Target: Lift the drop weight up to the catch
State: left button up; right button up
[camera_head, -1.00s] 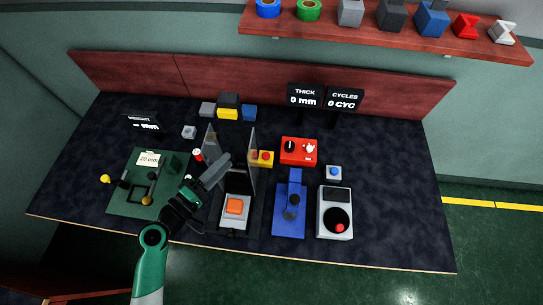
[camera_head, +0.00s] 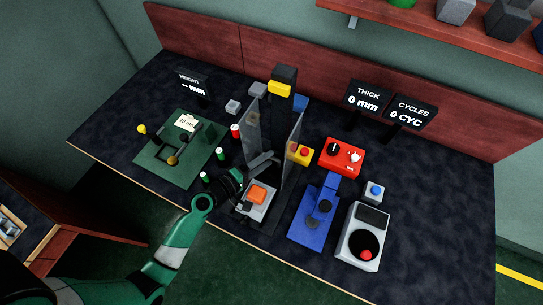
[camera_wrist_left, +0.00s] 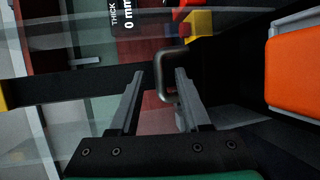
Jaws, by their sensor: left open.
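A black tower (camera_head: 276,120) stands between two clear panels, with a yellow block (camera_head: 280,88) near its top. I cannot tell for certain which dark part is the drop weight or the catch. A grey metal loop handle (camera_wrist_left: 160,68) sits in front of a black body in the left wrist view. My left gripper (camera_head: 272,158) reaches in at the tower above an orange pad (camera_head: 258,195). In the left wrist view its fingers (camera_wrist_left: 160,74) are open at the handle, the right fingertip overlapping it in the picture. Contact is unclear. My right gripper is in no view.
Clear panels (camera_head: 294,150) flank the tower closely. A yellow box with a red button (camera_head: 301,154), a red control box (camera_head: 342,157), a blue fixture (camera_head: 315,215) and a grey dial unit (camera_head: 362,238) stand to the right. A green fixture (camera_head: 155,170) lies left.

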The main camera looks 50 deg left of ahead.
pick_arm(q)
jog(key=shift+w+f, duration=0.15)
jog(key=shift+w, duration=0.55)
jog(key=shift+w+f, duration=0.15)
jog(key=shift+w, duration=0.5)
grip_shut()
dwell(0.3)
